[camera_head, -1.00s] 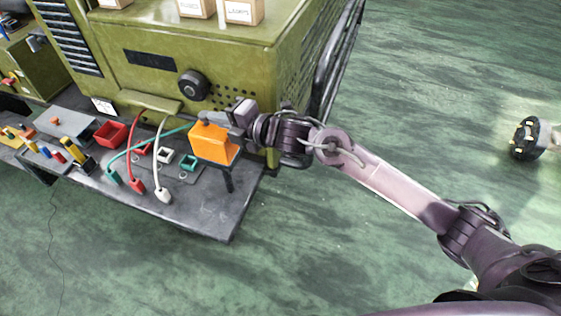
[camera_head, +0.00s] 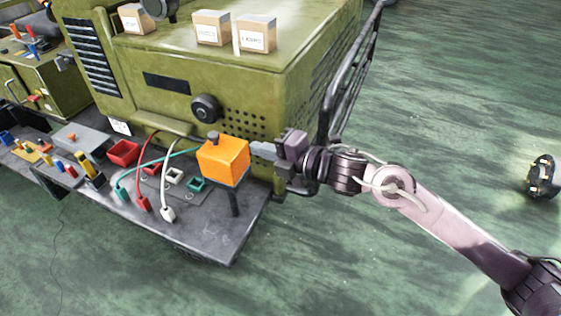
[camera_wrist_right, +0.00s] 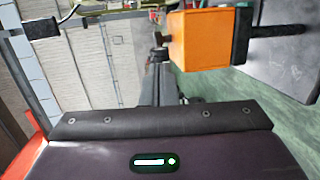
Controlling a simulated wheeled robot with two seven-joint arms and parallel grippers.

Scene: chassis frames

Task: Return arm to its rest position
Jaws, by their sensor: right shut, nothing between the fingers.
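My right gripper (camera_head: 262,150) is shut and empty, just right of an orange box (camera_head: 223,160) on a dark post at the right end of the grey bench. The fingertips are close to the box; I cannot tell whether they touch it. In the right wrist view the orange box (camera_wrist_right: 205,40) is beyond the closed fingers (camera_wrist_right: 160,72), up and to the right. My right arm comes in from the lower right. My left gripper is not in view.
The grey bench (camera_head: 215,235) holds red, white and teal plugs with cables, a red tray (camera_head: 123,153) and small coloured parts. A green machine cabinet (camera_head: 240,80) with cardboard boxes (camera_head: 256,34) on top stands behind. Open green floor (camera_head: 450,120) lies to the right.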

